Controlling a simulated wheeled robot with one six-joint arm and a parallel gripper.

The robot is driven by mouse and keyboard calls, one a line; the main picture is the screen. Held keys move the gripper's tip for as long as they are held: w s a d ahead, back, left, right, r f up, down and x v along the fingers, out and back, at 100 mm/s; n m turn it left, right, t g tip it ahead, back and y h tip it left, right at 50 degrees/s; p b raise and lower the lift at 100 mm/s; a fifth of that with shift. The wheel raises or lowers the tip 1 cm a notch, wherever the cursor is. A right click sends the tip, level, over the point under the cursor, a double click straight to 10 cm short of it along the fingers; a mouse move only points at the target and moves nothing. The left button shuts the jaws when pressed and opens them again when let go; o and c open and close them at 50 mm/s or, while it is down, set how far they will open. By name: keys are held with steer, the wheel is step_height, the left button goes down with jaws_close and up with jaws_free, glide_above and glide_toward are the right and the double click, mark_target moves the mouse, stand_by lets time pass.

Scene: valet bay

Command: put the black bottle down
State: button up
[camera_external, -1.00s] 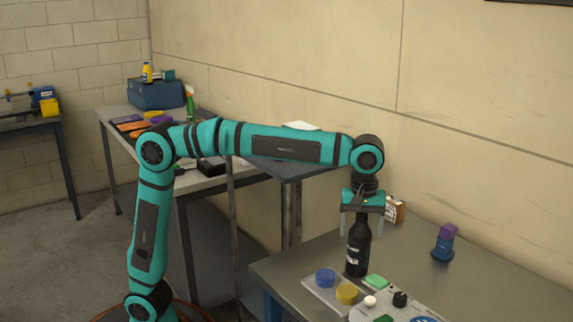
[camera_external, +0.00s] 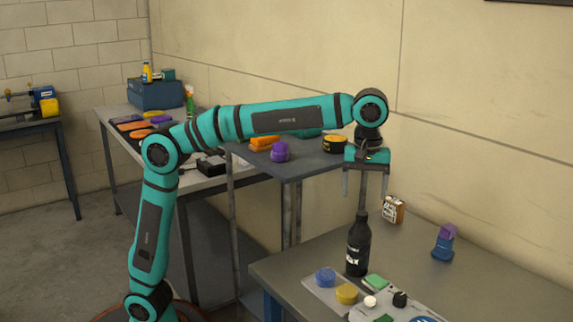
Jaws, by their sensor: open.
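The black bottle (camera_external: 357,249) stands upright on the grey metal table (camera_external: 460,270), near its left end. It has a white label. My gripper (camera_external: 365,196) is open above the bottle, fingers pointing down, with nothing between them. The fingertips are level with or slightly above the bottle's top and appear clear of it.
A shelf with a purple item (camera_external: 280,151) is at left.

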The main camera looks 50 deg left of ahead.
steer(key=shift+r, duration=0.4)
steer(key=shift+a, duration=0.15)
steer(key=a+r+m+t+h, duration=0.1)
steer(key=a+t, duration=0.1)
steer(key=a, duration=0.8)
steer(key=a+m+t+h, duration=0.1)
steer(key=a+m+t, duration=0.1)
steer(key=a, duration=0.8)
steer(key=a+r+m+t+h, duration=0.1)
steer(key=a+t, duration=0.3)
steer(key=a, duration=0.6)
steer(key=shift+w+a+r+h, duration=0.1)
steer(key=shift+w+r+h, duration=0.1)
steer(key=shift+r+h, duration=0.15)
steer(key=s+a+f+m+t+y, duration=0.2)
steer(key=s+a+f+t, duration=0.1)
steer(key=s+a, duration=0.5)
steer(key=s+a+f+m+t+y, duration=0.1)
steer(key=s+a+f+m+t, duration=0.2)
steer(key=a, duration=0.9)
steer(key=s+t, duration=0.3)
steer(key=s, duration=0.2)
steer(key=shift+a+y, duration=0.25)
steer(key=shift+y, duration=0.1)
